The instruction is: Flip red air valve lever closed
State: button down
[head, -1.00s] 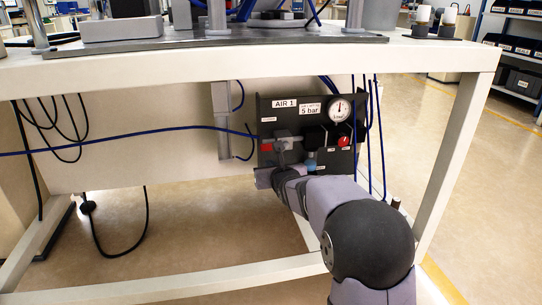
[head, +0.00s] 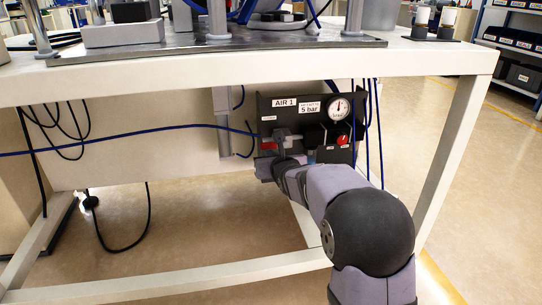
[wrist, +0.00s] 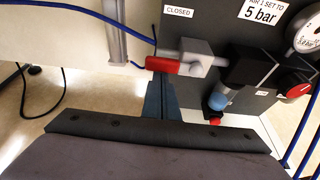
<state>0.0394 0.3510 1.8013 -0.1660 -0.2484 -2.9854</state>
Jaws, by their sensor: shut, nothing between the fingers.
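The red valve lever (wrist: 162,65) lies roughly horizontal in the wrist view, reaching left from the grey valve block (wrist: 197,52). A CLOSED label (wrist: 178,12) is on the dark panel above it. In the head view the lever (head: 268,146) is a small red patch at the panel's left side. My gripper (wrist: 160,84) is shut and empty, with its fingertips just below the lever; I cannot tell whether they touch it. In the head view my gripper (head: 264,167) is at the lower left of the AIR 1 panel (head: 275,108), partly hidden by my wrist.
Right of the valve are a black regulator with a blue bowl (wrist: 217,101), a red knob (wrist: 298,86) and a gauge (head: 339,109). Blue hoses (head: 369,140) hang on the right. The table frame (head: 180,79) runs above. Free room lies left of the panel.

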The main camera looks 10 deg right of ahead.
aim_at(273, 142)
jog(key=shift+r+m+p, duration=0.4)
jog(key=shift+m+p, duration=0.1)
jog(key=shift+p, duration=0.45)
jog(key=r+m+y+p, duration=0.2)
jog(key=p, duration=0.2)
jog(key=shift+p, duration=0.35)
jog(key=m+p, duration=0.1)
jog(key=r+m+y+p, duration=0.1)
jog(key=m+p, duration=0.1)
jog(key=shift+d+r+m+t+y+p, duration=0.25)
jog(key=shift+r+m+t+y+p, duration=0.05)
jog(key=shift+p, duration=0.05)
jog(key=d+m, duration=0.1)
jog(key=m, duration=0.1)
jog(key=d+r+m+t+y+p, duration=0.1)
jog(key=m, duration=0.1)
jog(key=d+r+m+y, duration=0.1)
jog(key=m, duration=0.1)
jog(key=shift+r+m+t+p, duration=0.2)
jog(key=shift+m+t+p, duration=0.1)
jog(key=shift+t, duration=0.1)
jog(key=shift+d, duration=0.25)
